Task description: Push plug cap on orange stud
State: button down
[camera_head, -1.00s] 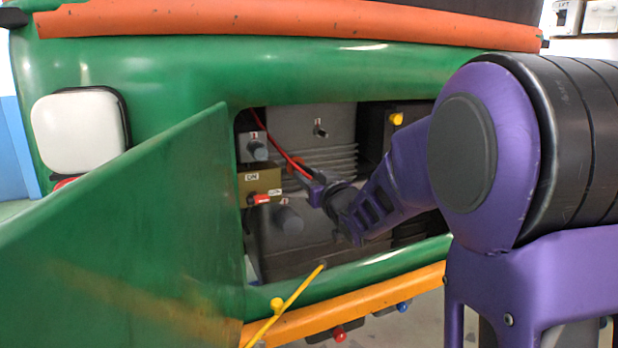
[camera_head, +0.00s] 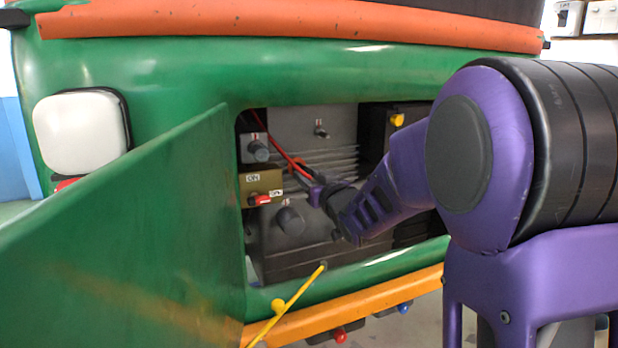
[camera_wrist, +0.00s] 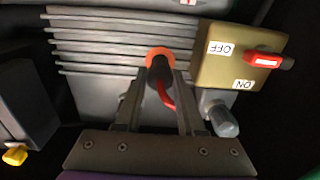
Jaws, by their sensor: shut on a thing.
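The plug cap (camera_wrist: 160,69) is dark, with a red cable running from it. My gripper (camera_wrist: 163,78) is shut on it. The orange stud (camera_wrist: 157,52) shows as an orange ring directly behind the cap, in front of the grey ribbed block. The cap overlaps the ring and hides its middle, so I cannot tell whether the cap is seated or only close in front. In the head view, my gripper (camera_head: 316,190) reaches into the open bay, and the red cable (camera_head: 280,150) runs down to it from the upper left.
A tan switch box (camera_wrist: 238,55) with a red lever stands beside the stud, with a grey knob (camera_wrist: 223,120) near it. A yellow cap (camera_head: 397,119) sits at the bay's upper right. The open green door (camera_head: 150,220) and a yellow rod (camera_head: 290,300) border the bay.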

jog(key=shift+c, duration=2.2)
grip_release()
jog(key=shift+c, duration=0.6)
jog(key=v, duration=0.8)
